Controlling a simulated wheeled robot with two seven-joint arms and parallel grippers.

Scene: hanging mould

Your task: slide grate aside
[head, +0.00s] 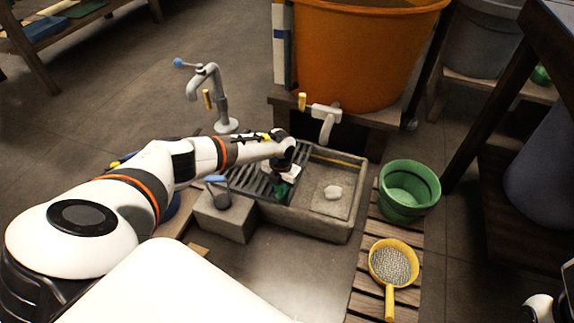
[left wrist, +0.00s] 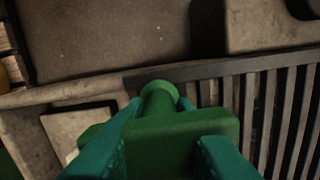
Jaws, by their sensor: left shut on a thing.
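The dark slatted grate (head: 248,183) lies across the left part of a grey stone basin (head: 345,232). In the left wrist view the grate (left wrist: 255,85) fills the right side. My left gripper (head: 281,186) is at the grate's right end. Its teal fingers (left wrist: 160,112) are shut on a green handle (left wrist: 178,128) beside the grate's edge. How the handle joins the grate is hidden. The basin's right part is uncovered, with a pale lump (head: 332,192) on its floor.
A grey tap (head: 212,95) stands behind the basin, left. An orange tub (head: 358,55) with a spout (head: 326,122) stands behind it. A grey block (head: 224,215) sits in front. A green bucket (head: 409,190) and yellow sieve (head: 393,264) are on slats at the right.

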